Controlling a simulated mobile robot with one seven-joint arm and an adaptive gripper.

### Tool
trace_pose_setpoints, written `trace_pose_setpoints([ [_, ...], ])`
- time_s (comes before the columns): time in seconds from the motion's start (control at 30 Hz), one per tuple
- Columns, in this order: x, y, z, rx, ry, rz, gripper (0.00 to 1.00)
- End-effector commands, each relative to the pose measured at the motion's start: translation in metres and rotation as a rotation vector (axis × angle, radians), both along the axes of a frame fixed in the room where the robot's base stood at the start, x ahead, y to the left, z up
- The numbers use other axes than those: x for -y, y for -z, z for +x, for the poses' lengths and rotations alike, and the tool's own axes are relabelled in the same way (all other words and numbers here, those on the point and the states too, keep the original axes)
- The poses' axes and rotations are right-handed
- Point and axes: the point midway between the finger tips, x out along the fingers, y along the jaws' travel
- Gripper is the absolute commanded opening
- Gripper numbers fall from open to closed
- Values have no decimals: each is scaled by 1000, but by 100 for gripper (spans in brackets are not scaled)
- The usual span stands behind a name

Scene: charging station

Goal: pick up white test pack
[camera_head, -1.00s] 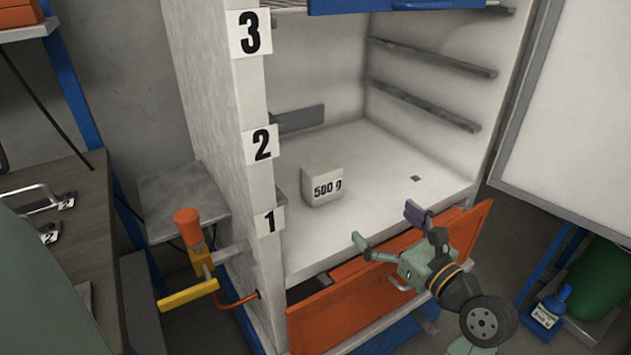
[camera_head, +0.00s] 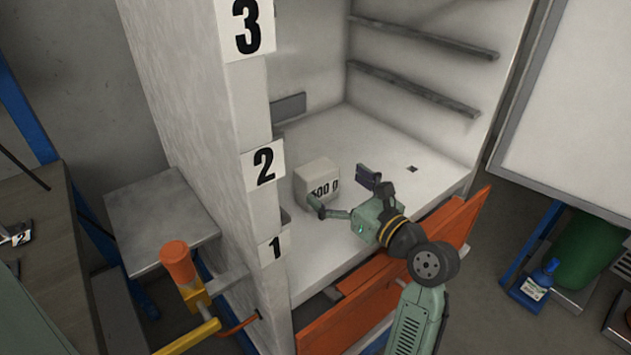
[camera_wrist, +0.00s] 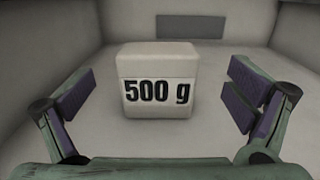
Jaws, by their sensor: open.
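The white test pack (camera_head: 317,177) is a small white block marked "500 g". It stands upright on the white floor of the cabinet, near the left wall. In the wrist view the pack (camera_wrist: 158,67) is ahead of my gripper, a little left of centre, with its label facing me. My gripper (camera_head: 343,191) is open and empty, just in front of the pack. In the wrist view its two purple-padded fingers (camera_wrist: 157,105) are spread wider than the pack. In the head view one finger overlaps the pack's lower front; I cannot tell whether it touches.
The cabinet's left post (camera_head: 257,120) carries labels 3, 2 and 1. An orange panel (camera_head: 375,290) hangs below the compartment front, under my arm. Rails (camera_head: 415,90) line the right wall. An orange-topped handle (camera_head: 178,262) stands outside at left.

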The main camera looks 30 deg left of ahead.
Motion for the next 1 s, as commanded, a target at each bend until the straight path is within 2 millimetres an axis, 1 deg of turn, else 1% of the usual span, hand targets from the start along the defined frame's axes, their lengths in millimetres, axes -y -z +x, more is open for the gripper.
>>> trace_pose_setpoints([
  [0.03,-6,-1,1,0,-3,-1,98],
  [0.17,-14,0,4,1,-1,0,98],
  [0.23,-21,0,5,0,-3,-1,98],
  [0.4,-46,0,13,2,-3,-2,98],
  [0.5,-57,0,17,2,-2,-2,98],
  [0.6,-61,0,19,2,-1,-1,98],
  [0.8,-61,1,19,1,0,1,98],
  [1.0,-61,1,19,1,0,0,85],
])
